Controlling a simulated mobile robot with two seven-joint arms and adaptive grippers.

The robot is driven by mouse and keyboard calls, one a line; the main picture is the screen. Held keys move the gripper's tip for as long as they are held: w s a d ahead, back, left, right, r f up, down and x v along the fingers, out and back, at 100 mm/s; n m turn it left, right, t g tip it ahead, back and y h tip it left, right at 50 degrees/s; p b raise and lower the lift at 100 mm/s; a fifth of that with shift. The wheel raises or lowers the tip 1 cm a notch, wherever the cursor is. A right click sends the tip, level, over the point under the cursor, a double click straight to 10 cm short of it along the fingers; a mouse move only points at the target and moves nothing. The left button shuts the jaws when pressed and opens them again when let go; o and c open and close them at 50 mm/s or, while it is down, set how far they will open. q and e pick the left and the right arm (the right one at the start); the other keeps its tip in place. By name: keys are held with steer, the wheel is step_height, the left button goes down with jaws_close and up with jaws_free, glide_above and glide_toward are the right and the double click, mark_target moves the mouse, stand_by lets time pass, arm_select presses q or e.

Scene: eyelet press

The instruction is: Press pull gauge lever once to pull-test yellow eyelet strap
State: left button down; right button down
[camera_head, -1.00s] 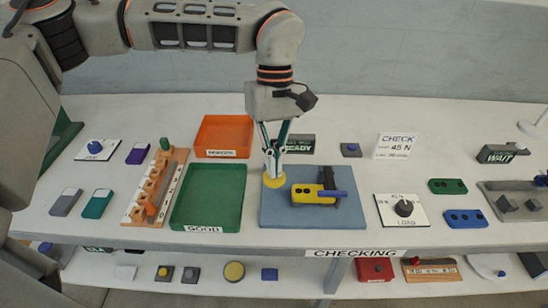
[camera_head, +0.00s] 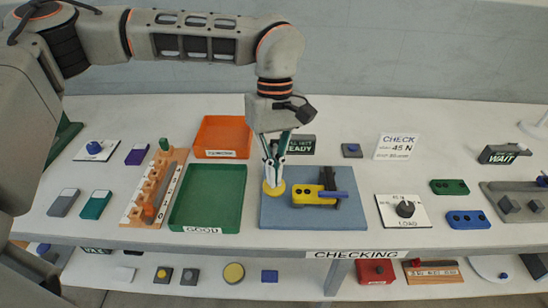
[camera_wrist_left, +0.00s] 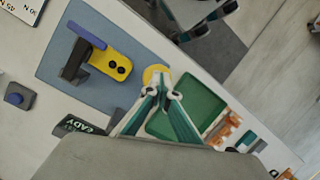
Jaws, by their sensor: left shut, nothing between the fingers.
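The yellow eyelet strap (camera_head: 308,195) lies in a dark gauge fixture (camera_head: 328,178) on the blue mat (camera_head: 300,220). A blue bar (camera_head: 340,194) extends from the fixture. A yellow round pad (camera_head: 274,188) is at the mat's left edge. My left gripper (camera_head: 273,183) is shut and empty, its fingertips over this pad; I cannot tell if they touch. In the left wrist view the strap (camera_wrist_left: 108,60), the blue bar (camera_wrist_left: 86,33), the yellow pad (camera_wrist_left: 153,73) and my left gripper (camera_wrist_left: 172,95) also show. What looks like my right gripper (camera_wrist_left: 207,22) is at its top edge.
A green GOOD tray (camera_head: 207,222) is left of the mat and an orange tray (camera_head: 222,137) is behind it. A READY sign (camera_head: 300,145) stands behind the mat. A white plate with a LOAD knob (camera_head: 404,209) is to the right. A wooden rack (camera_head: 158,190) is further left.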

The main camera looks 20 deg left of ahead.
arm_select(q)
steer(key=shift+b+x, duration=0.3)
steer(key=shift+x, duration=0.65)
steer(key=shift+f, duration=0.15)
steer(key=shift+p+v, duration=1.85)
steer(key=shift+v, duration=0.35)
steer(key=shift+r+p, duration=1.05)
steer(key=shift+w+r, duration=0.1)
steer(key=shift+p+v, duration=0.75)
steer(key=shift+p, duration=0.25)
steer(key=shift+r, duration=0.15)
steer(key=shift+w+r, duration=0.15)
steer(key=shift+r, duration=0.25)
